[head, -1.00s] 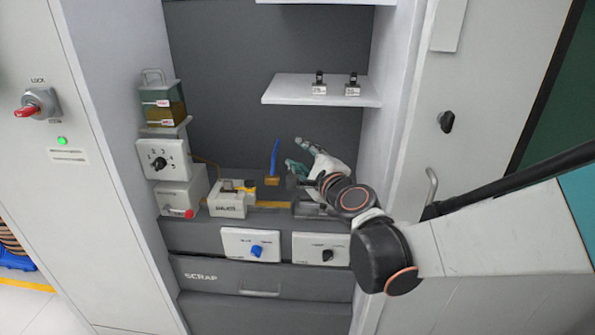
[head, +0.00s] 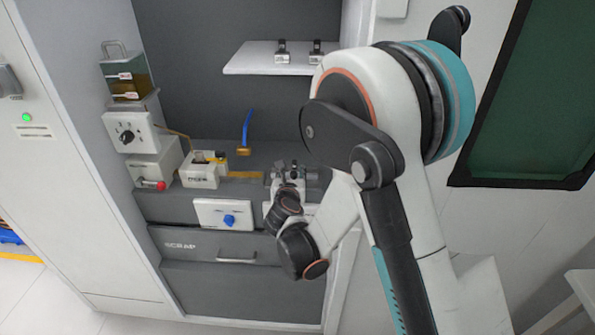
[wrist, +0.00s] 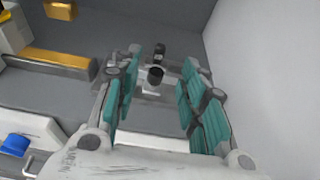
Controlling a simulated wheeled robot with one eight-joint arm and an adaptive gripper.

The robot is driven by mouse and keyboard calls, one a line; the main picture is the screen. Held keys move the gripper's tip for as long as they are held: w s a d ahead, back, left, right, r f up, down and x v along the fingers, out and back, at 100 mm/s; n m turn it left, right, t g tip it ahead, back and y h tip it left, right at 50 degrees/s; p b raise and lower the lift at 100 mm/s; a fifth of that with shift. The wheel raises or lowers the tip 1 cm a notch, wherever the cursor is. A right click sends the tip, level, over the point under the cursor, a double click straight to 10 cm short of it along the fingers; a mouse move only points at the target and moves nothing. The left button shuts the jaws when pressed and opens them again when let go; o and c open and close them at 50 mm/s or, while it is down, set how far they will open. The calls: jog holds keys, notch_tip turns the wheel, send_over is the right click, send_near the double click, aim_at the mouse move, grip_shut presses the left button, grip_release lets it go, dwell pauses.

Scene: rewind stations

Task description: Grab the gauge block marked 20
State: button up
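My gripper (head: 284,170) is low over the right end of the grey bench in the head view. In the wrist view its teal-padded fingers (wrist: 160,62) are wide apart and open. Between and beyond the fingers is a small pale piece with a black round knob (wrist: 155,76). I see no contact with it, and no marking on it is readable. Two small pale blocks with dark upright handles, the left one (head: 282,57) and the right one (head: 316,57), stand on the white shelf (head: 250,62). Their markings are too small to read.
A blue strip on a brass block (head: 243,151) stands left of my gripper. A pale box (head: 198,178) and a dial box (head: 128,132) are further left. A panel with a blue knob (head: 229,220) and the scrap drawer (head: 200,245) are in front. A white wall (wrist: 265,80) is close on the right.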

aim_at(294, 162)
jog(key=b+x, duration=0.1)
jog(key=x, duration=0.4)
jog(key=shift+w+f, duration=0.1)
jog(key=shift+w, duration=0.25)
jog(key=b+x, duration=0.2)
jog(key=x, duration=0.2)
jog(key=shift+w, duration=0.6)
grip_shut()
